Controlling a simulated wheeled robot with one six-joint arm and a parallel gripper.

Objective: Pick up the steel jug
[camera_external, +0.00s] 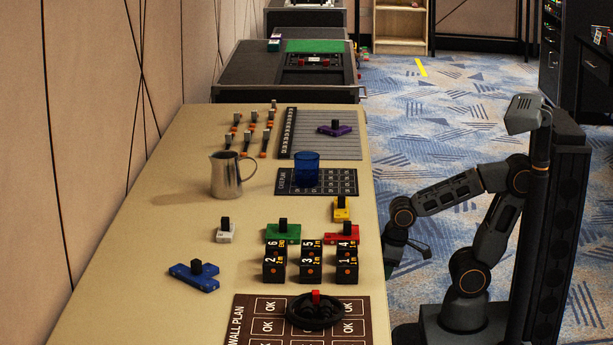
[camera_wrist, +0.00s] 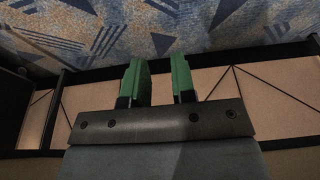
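The steel jug (camera_external: 226,176) stands upright on the far-left part of the table, near the wall, with its handle toward the right. It is not in the wrist view. My gripper (camera_external: 409,252) hangs beside the table's right edge, well apart from the jug, with the table's width between them. In the wrist view my gripper (camera_wrist: 157,75) shows two green fingers spread apart with nothing between them.
Between jug and gripper stand a blue cup (camera_external: 306,169), black numbered blocks (camera_external: 311,262), and green (camera_external: 283,233), red (camera_external: 342,234) and yellow (camera_external: 341,210) pieces. Small levers (camera_external: 250,137) stand behind the jug. A white piece (camera_external: 225,232) is in front.

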